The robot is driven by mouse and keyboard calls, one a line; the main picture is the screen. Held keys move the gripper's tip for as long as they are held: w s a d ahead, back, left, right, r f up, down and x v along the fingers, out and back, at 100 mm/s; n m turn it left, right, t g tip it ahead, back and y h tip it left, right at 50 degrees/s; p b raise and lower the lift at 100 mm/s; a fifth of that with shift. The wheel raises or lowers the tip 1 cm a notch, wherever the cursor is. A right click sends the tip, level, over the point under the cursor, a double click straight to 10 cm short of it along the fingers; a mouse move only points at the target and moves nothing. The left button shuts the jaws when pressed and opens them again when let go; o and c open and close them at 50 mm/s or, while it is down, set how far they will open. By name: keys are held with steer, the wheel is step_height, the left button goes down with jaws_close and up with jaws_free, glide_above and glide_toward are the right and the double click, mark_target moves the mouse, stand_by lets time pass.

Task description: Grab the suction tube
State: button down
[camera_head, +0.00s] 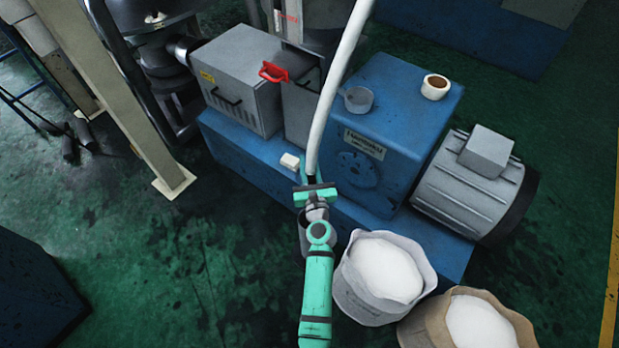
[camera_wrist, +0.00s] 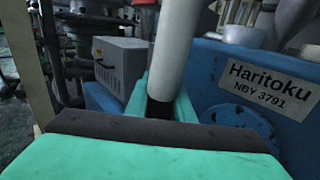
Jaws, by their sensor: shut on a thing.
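The suction tube (camera_head: 335,92) is a long white pipe that slants up and to the right, out of the top of the head view. Its lower end is at my gripper (camera_head: 316,184), which is shut on it in front of the blue machine. In the wrist view the tube (camera_wrist: 174,45) rises between the green fingers (camera_wrist: 160,100), and its dark lower end sits down between them. The green and black gripper body hides whatever lies below the tube's end.
A blue machine block (camera_head: 400,112) carries a grey cup (camera_head: 358,100) and a white roll-like container (camera_head: 435,87). A grey motor (camera_head: 470,185) is at its right. Two open sacks of white material, one white (camera_head: 360,305) and one tan (camera_head: 415,330), stand below right.

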step_height(320, 180, up, 28)
stand_by(0.6)
steer(key=shift+r, duration=2.05)
steer(key=shift+r, duration=0.5)
